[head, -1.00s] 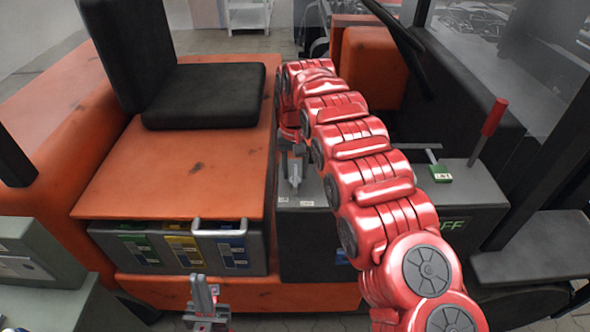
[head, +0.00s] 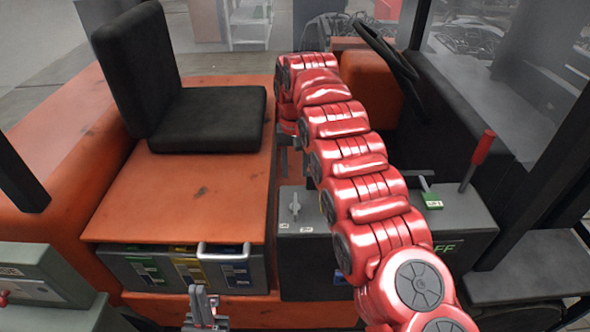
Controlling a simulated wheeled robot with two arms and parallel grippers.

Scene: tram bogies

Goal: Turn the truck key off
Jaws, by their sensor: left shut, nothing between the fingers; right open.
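The truck key (head: 294,207) is a small light-grey handle standing on the grey top of the console box, just left of my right arm. Two small white labels lie in front of it; which position it points to is too small to tell. My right gripper (head: 285,158) hangs below the red wrist, above and behind the key in the picture. It is open and appears apart from the key; the wrist and arm partly hide it. My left gripper (head: 201,306) is shut and empty at the bottom edge, in front of the orange truck body.
The console box (head: 300,258) stands beside the orange seat base (head: 180,205) with its black seat (head: 210,115). A red lever (head: 482,150), a green tag (head: 432,201) and the steering wheel (head: 385,48) are to the right. My red arm covers part of the console.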

